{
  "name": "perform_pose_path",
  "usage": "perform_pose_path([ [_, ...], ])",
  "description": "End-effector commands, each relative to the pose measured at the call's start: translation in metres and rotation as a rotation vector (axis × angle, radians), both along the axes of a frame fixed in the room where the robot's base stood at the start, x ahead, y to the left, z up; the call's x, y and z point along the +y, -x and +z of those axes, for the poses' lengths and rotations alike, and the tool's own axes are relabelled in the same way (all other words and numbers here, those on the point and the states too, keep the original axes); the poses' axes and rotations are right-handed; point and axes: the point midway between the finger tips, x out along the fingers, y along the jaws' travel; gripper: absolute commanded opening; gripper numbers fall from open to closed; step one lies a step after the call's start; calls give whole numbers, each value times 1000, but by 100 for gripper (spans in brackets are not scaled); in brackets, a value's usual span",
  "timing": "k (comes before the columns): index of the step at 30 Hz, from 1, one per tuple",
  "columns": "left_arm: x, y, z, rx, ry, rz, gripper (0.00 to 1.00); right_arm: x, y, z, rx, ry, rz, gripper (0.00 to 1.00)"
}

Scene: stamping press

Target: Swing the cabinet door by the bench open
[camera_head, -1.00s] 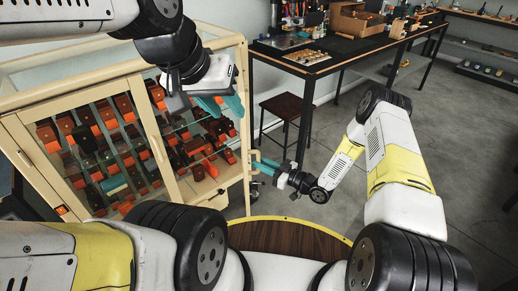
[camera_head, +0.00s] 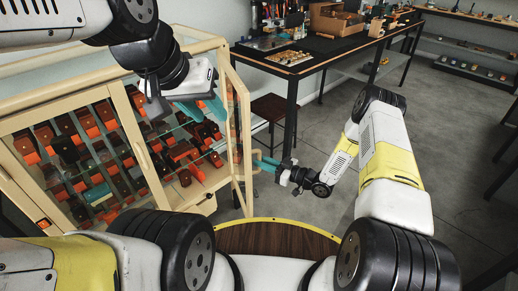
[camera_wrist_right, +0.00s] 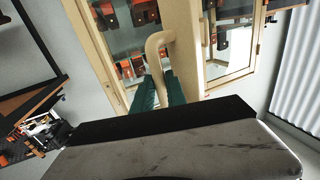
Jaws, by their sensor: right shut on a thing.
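The cabinet (camera_head: 118,92) has a cream frame and glass panes and stands at the left in the head view. Its right door (camera_head: 246,130) stands ajar, swung outward and seen nearly edge-on. My right gripper (camera_head: 264,163) is shut on the door's cream handle (camera_head: 256,153). In the right wrist view the curved handle (camera_wrist_right: 157,45) runs down between the teal fingers (camera_wrist_right: 158,92). My left gripper (camera_head: 203,108) is in front of the cabinet's upper right part, close to the opening. Its teal fingers look apart, with nothing visible between them.
Red and dark blocks (camera_head: 100,150) fill the cabinet shelves. The workbench (camera_head: 310,57) stands behind the door, with a dark stool (camera_head: 272,108) beside it. A round wooden top (camera_head: 275,240) is close in front of me. Grey floor (camera_head: 460,150) is free at the right.

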Motion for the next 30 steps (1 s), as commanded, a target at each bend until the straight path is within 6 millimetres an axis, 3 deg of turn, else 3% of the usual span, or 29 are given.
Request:
perform_pose_path([
  [12, 0, 0, 0, 0, 0, 0, 36, -40, -24, 0, -2, 2, -5, 0],
  [23, 0, 0, 0, 0, 0, 0, 36, -46, -25, -1, 1, 3, -1, 0],
  [24, 0, 0, 0, 0, 0, 0, 36, -46, -25, -1, 1, 3, -1, 23],
  [27, 0, 0, 0, 0, 0, 0, 36, -45, -25, -1, 1, 3, -1, 43],
  [30, 0, 0, 0, 0, 0, 0, 36, -45, -25, -1, 1, 3, -1, 43],
])
